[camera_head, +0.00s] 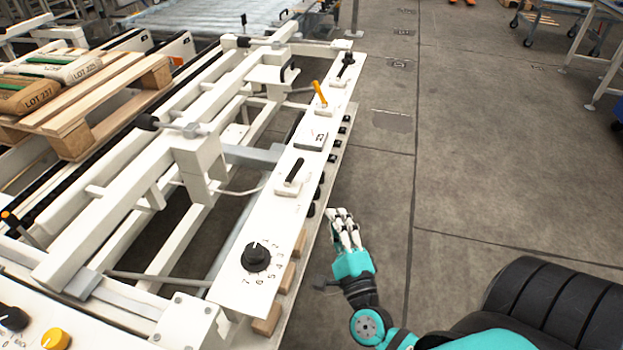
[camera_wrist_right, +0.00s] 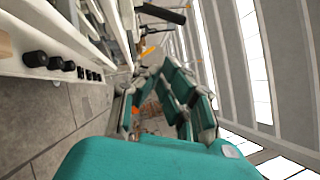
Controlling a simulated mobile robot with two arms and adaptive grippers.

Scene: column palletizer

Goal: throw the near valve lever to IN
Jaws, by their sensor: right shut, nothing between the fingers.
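A white control panel (camera_head: 236,288) runs along the near side of the white machine frame. On it are a black lever (camera_head: 294,172) on a white plate, a yellow-orange lever (camera_head: 319,93) standing up further back, and another black lever (camera_head: 346,63) near the far end. The markings beside the levers are too small to read. My right gripper (camera_head: 340,213) is shut and empty, right of the panel and apart from it, over the floor. Its fingers also show in the right wrist view (camera_wrist_right: 160,92), with an orange lever (camera_wrist_right: 148,50) beyond. My left gripper is out of view.
A numbered black dial (camera_head: 256,257) sits at the panel's near end. Small black knobs (camera_head: 333,158) line its right edge. A wooden pallet (camera_head: 92,120) with labelled sacks (camera_head: 65,68) stands at left.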

